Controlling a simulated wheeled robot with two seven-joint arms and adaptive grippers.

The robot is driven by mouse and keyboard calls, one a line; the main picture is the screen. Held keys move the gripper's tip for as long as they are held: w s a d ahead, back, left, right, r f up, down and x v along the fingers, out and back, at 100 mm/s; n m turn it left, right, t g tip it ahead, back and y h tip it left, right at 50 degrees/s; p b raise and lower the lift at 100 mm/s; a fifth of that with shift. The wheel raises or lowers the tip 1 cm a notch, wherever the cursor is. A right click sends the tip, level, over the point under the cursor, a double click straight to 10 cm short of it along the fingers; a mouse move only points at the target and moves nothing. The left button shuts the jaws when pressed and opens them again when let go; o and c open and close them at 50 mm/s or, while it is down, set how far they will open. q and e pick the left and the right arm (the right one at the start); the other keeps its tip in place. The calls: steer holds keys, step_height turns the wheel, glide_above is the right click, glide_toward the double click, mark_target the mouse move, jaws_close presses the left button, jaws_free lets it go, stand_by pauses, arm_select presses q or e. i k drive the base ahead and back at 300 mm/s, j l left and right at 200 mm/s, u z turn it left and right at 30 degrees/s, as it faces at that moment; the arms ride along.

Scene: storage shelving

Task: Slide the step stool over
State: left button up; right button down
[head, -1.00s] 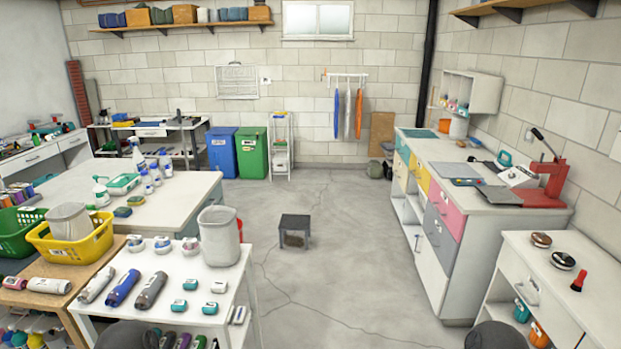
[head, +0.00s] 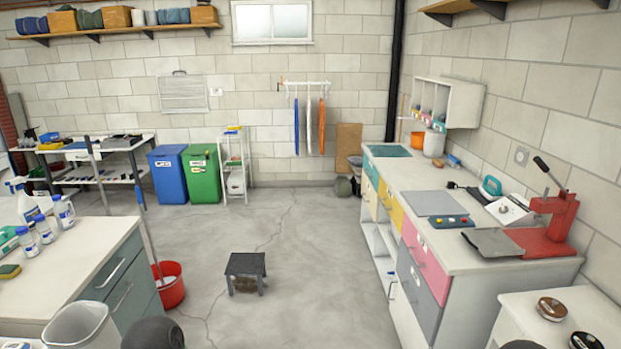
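The step stool (head: 246,265) is a small dark grey stool standing upright on the concrete floor, left of the middle of the head view. Something brown shows on the floor under it, between its legs. I am some distance back from the stool, and nothing of mine touches it. Neither of my grippers shows in the head view. Only dark rounded parts, likely mine, show at the bottom edge.
A red bucket (head: 171,285) with a mop stands left of the stool, beside the left counter (head: 82,263). A long workbench with coloured drawers (head: 424,261) lines the right. Blue (head: 168,174) and green bins (head: 202,174) stand behind. Floor around the stool is clear.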

mark_target(239, 264)
steer(key=i+u, duration=0.2)
steer(key=i, duration=0.8)
steer(key=i+u, duration=0.2)
steer(key=i, duration=0.75)
steer(key=i+j+u, duration=0.15)
steer(key=i+u, duration=0.6)
steer(key=i, duration=0.3)
steer(key=i+l+u, duration=0.15)
steer(key=i+u, duration=0.25)
steer(key=i+l+u, duration=0.35)
steer(key=i, duration=0.25)
